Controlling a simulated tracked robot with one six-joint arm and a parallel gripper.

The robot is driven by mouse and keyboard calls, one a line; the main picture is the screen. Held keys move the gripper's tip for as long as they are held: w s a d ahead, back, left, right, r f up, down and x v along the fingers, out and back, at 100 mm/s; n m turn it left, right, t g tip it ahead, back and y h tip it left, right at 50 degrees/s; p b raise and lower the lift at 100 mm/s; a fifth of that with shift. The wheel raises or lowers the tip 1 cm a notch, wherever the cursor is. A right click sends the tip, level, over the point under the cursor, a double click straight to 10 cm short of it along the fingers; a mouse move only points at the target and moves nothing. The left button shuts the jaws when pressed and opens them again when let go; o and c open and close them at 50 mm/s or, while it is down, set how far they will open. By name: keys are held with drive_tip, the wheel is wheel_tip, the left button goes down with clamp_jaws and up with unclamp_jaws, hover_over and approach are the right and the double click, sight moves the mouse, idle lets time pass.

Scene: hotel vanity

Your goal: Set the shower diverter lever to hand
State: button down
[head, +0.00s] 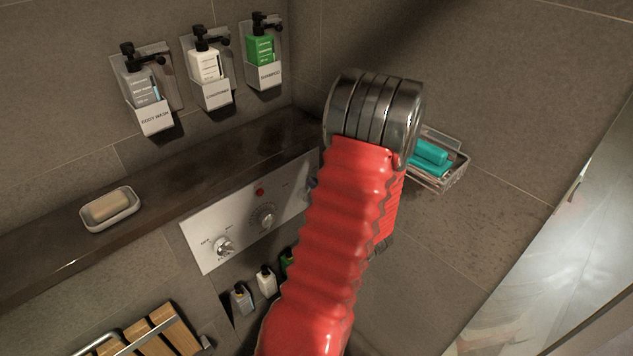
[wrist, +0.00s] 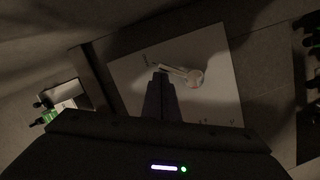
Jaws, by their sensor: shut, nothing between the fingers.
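The pale control panel (head: 243,214) is on the tiled wall in the head view; my red arm covers its right end. A lever marked FLOW (head: 224,247) and a round dial (head: 264,217) show on it. In the wrist view the panel (wrist: 130,75) carries a pale lever (wrist: 182,72) with a round hub, its handle pointing left. Its labels are too small to read, so I cannot be sure it is the diverter. My gripper (wrist: 160,78) is shut and empty, its tips beside the handle's left end; I cannot tell whether they touch. The head view does not show the tips.
A dark ledge (head: 160,183) runs above the panel with a soap dish (head: 110,210) on it. Several pump bottles (head: 205,68) hang above. A wire basket (head: 437,172) with teal items is on the right wall. Small bottles (head: 266,281) stand below the panel, near a slatted wooden seat (head: 150,335).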

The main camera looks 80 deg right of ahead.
drive_tip(key=shift+s, duration=0.15)
drive_tip(key=shift+w+a+r, duration=0.5)
drive_tip(key=shift+a+r, duration=0.15)
drive_tip(key=shift+r, duration=0.05)
drive_tip(key=shift+w+a+r, duration=0.5)
drive_tip(key=shift+a+r, duration=0.1)
drive_tip(key=shift+r, duration=0.05)
drive_tip(key=v, duration=1)
drive_tip(key=shift+r, duration=0.25)
drive_tip(key=shift+d, duration=0.1)
